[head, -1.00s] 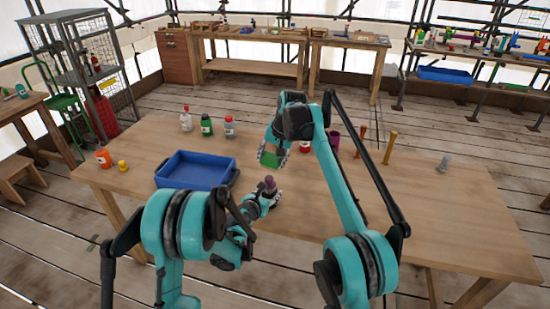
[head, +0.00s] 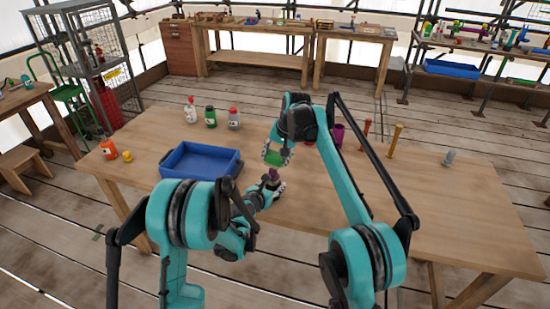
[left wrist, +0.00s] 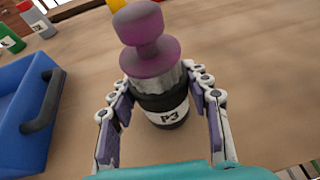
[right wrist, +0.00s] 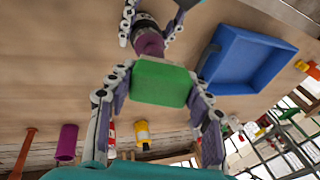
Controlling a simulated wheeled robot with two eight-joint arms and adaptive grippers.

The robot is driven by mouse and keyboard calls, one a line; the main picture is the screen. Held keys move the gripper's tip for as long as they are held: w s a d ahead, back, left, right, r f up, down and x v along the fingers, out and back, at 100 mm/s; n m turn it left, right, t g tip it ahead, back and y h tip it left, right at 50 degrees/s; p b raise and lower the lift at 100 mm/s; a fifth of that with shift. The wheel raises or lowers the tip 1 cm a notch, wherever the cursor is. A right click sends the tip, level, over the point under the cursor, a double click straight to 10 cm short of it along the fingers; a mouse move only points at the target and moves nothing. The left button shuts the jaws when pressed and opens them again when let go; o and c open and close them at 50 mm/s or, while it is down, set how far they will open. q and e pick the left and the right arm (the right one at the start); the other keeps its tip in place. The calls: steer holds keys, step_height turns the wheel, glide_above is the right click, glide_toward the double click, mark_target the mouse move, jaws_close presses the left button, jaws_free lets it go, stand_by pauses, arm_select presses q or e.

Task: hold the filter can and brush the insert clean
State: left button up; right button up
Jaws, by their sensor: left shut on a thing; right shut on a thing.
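My left gripper (head: 273,188) is shut on the filter can (left wrist: 166,112), a dark can with a white "P3" label and a grey upper part. The can is upright between the fingers. A purple insert with a knob (left wrist: 148,35) stands up out of its top; it also shows in the head view (head: 273,174). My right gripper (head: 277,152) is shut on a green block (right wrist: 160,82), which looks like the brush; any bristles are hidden. The block is just above and beyond the insert in the head view. I cannot tell whether they touch.
A blue tray (head: 202,161) lies left of the can. A purple cup (head: 338,134) and upright tools (head: 394,140) stand to the right. The table's right front is clear.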

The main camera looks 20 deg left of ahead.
steer(key=shift+f, duration=0.75)
stand_by(0.5)
steer(key=shift+w, duration=0.1)
steer(key=shift+w+a, duration=0.3)
steer(key=shift+a, duration=0.1)
steer(key=shift+s+d+r, duration=0.1)
steer(key=shift+s+d, duration=0.65)
steer(key=shift+d, duration=0.05)
steer(key=shift+w+a, duration=0.75)
steer(key=shift+s+d, duration=0.75)
steer(key=shift+w+a, duration=0.7)
steer(key=shift+a, duration=0.05)
